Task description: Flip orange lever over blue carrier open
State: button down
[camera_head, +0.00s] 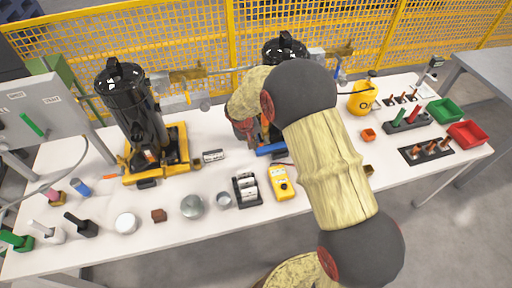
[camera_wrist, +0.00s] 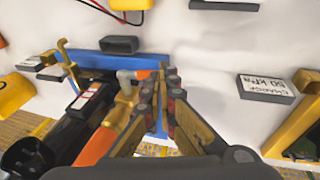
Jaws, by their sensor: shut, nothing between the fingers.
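The blue carrier (camera_wrist: 90,62) lies across the white table in the wrist view. Its blue edge also shows beside my arm in the head view (camera_head: 270,149). An orange lever-like part (camera_wrist: 95,148) lies left of my fingers in the wrist view, with a tan piece with a pale knob above it. Which of these is the lever proper I cannot tell for sure. My gripper (camera_wrist: 165,82) is shut and empty, its fingertips meeting over the blue carrier's right end; whether they touch it is unclear. In the head view my arm hides most of the gripper and carrier.
A black compressor (camera_head: 130,105) on a yellow carrier stands left; another (camera_head: 285,48) is partly behind my arm. A yellow meter (camera_head: 284,183) and a battery holder (camera_head: 246,188) stand in front. A labelled 50 kPa block (camera_wrist: 266,88) lies to the right in the wrist view.

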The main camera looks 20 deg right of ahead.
jog(key=f+b, duration=0.1)
jog(key=h+b, duration=0.1)
jog(key=shift+a+f+b, duration=0.3)
jog(key=shift+f+b, duration=0.1)
jog(key=f+h+b, duration=0.1)
jog(key=h+b, duration=0.1)
jog(key=shift+n+b, duration=0.3)
jog(key=shift+b, duration=0.05)
jog(key=shift+d+f+b, duration=0.15)
jog(key=shift+f+b, duration=0.15)
jog(key=shift+b, duration=0.35)
jog(key=shift+f+b, duration=0.45)
jog(key=shift+f, duration=0.1)
jog(key=shift+d, duration=0.1)
jog(key=shift+r, duration=0.2)
jog(key=shift+r+p, duration=0.35)
jog(key=shift+r, duration=0.3)
